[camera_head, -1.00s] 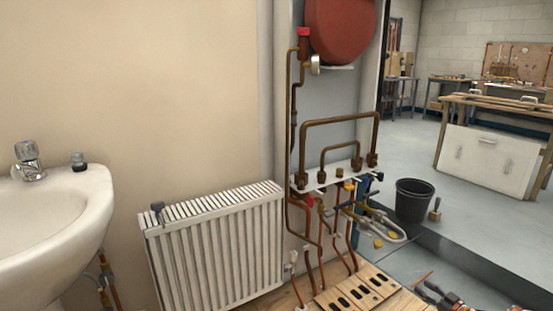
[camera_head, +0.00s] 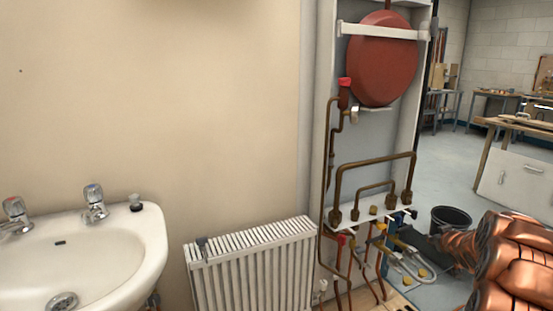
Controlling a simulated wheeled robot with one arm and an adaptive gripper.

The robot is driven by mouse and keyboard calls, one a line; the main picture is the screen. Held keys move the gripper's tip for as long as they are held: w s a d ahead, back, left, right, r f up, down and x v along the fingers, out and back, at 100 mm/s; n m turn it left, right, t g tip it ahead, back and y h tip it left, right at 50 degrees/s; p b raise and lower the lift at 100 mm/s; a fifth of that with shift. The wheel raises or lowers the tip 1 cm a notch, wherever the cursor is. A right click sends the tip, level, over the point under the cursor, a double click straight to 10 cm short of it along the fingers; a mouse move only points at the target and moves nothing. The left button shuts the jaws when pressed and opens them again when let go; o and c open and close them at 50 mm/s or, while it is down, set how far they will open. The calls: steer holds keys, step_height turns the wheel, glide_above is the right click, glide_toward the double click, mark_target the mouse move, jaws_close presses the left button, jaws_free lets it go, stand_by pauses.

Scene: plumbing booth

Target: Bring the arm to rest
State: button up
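My arm, copper-coloured with ribbed rounded segments, fills the lower right corner of the head view. Its dark, narrow end, which appears to be my gripper (camera_head: 428,244), points left, in front of the floor near the pipework and bucket. The fingers are small and dark, so I cannot tell whether they are open or shut. I see no object clearly held in them. The rest of the arm runs out of the picture.
A white basin (camera_head: 142,258) with two taps stands at the left, beside a white radiator (camera_head: 262,268). A red vessel (camera_head: 383,60) hangs above brown pipes (camera_head: 376,162). A black bucket (camera_head: 451,218) stands on the floor, with a workbench (camera_head: 515,168) behind.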

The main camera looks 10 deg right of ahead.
steer(key=s+a+r+m+g+p, duration=0.1)
steer(key=s+a+r+g+p, duration=0.2)
steer(key=s+a+r+p, duration=0.6)
steer(key=s+a+r+g+p, duration=0.4)
steer(key=s+a+r, duration=0.3)
steer(key=a+r, duration=0.55)
steer(key=s+a+r+g+y+p, duration=0.1)
steer(key=s+a+r+g+p, duration=0.1)
steer(key=s+a, duration=0.6)
steer(key=s+a+r+g+y+p, duration=0.2)
steer(key=s+a+r+p, duration=0.2)
steer(key=s+a, duration=0.4)
steer(key=s+a+r+n+g+y+p, duration=0.1)
steer(key=s+a+p, duration=0.4)
steer(key=s, duration=1.2)
steer(key=a+r+g, duration=0.1)
steer(key=a, duration=0.2)
steer(key=shift+r+g+y, duration=0.3)
steer(key=shift+r, duration=0.1)
steer(key=shift+c, duration=0.2)
